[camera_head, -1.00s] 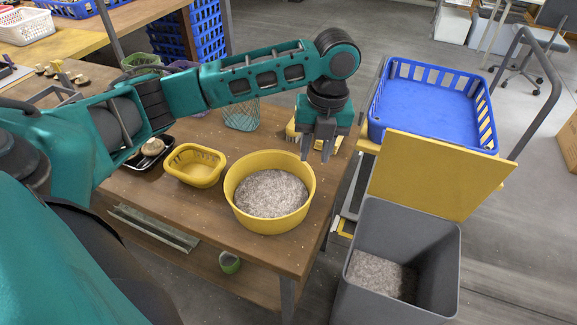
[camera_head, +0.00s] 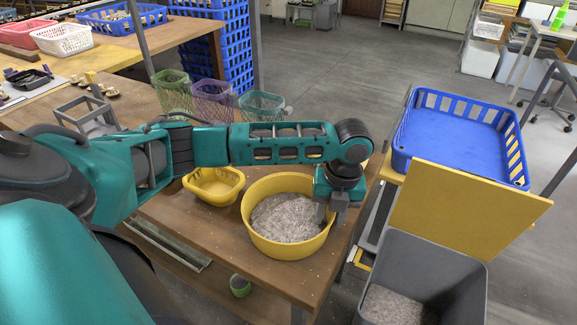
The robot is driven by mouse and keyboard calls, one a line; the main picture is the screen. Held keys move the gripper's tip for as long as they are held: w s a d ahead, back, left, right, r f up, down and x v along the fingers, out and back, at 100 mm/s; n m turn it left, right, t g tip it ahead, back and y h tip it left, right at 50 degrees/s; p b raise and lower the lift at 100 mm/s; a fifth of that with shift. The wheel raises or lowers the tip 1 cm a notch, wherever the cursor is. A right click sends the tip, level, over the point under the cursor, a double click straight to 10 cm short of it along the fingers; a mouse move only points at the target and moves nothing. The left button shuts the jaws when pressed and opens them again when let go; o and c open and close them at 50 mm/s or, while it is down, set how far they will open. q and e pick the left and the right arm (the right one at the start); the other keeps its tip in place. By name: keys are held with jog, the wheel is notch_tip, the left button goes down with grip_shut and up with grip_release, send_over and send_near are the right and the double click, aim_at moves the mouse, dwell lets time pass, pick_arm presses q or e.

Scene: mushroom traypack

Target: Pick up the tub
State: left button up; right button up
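The tub (camera_head: 262,242) is round and yellow, with grey, crumbly material (camera_head: 288,217) inside. It stands upright on the wooden table near its right end. My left gripper (camera_head: 330,218) points down at the tub's right rim. Its fingers are apart, one over the inside of the tub and one by the outside, with the rim between them. Whether they touch the rim is hard to tell. My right gripper is not in view.
A smaller yellow basket (camera_head: 214,190) sits left of the tub. Mesh baskets (camera_head: 212,100) stand behind my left arm. A grey bin (camera_head: 452,272) with similar material stands right of the table, below a blue crate (camera_head: 462,172) on a cart. A green cup (camera_head: 240,287) is on the lower shelf.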

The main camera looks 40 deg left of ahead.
pick_arm(q)
jog(key=shift+a+f, duration=0.1)
jog(key=shift+f, duration=0.75)
grip_shut()
